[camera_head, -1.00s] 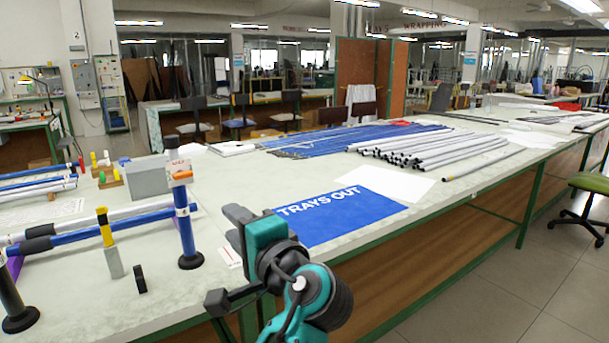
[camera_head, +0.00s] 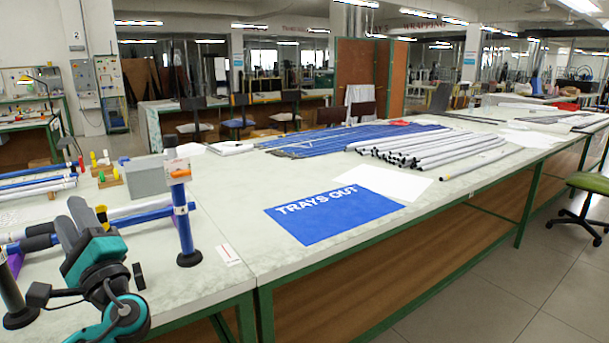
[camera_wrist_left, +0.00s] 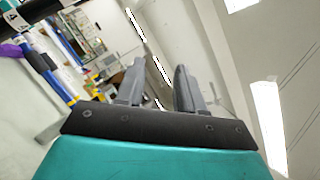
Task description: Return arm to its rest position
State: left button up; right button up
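My left gripper (camera_head: 68,210) is at the lower left of the head view, raised near the table's front edge, its teal wrist low and its grey fingers pointing up and away. In the left wrist view its two fingers (camera_wrist_left: 158,72) stand apart with nothing between them, so it is open and empty. It overlaps the yellow-and-black piece (camera_head: 101,214) and part of the blue rod (camera_head: 140,219) in the picture. I cannot tell how far it is from them. My right gripper is in neither current view.
A blue upright post (camera_head: 184,225) stands right of the gripper, with a grey box (camera_head: 146,177) behind. The blue TRAYS OUT mat (camera_head: 325,220) lies on the long table. Blue rods (camera_head: 340,138) and white rods (camera_head: 425,146) lie farther back. The mat's surface is bare.

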pick_arm(q)
jog(key=s+d+f+m+g+h, duration=0.15)
jog(key=f+h, duration=0.45)
jog(key=f, duration=0.6)
jog(key=s+d+f+h, duration=0.1)
jog(key=s+f+h, duration=0.1)
jog(key=f+h, duration=0.75)
jog(key=s+d+f+n+g+h, duration=0.25)
jog(key=s+d+f+n, duration=0.2)
jog(key=s+f, duration=0.4)
jog(key=s+d+f+n+g+h, duration=0.1)
jog(key=s+d+f+n+h, duration=0.3)
jog(key=s+f, duration=0.45)
jog(key=s+d+r+n+p, duration=0.1)
jog(key=d+r+n+p, duration=0.2)
jog(key=d, duration=0.6)
jog(key=shift+r+n+t+y, duration=0.4)
jog(key=shift+r+n, duration=0.05)
jog(key=shift+n, duration=0.25)
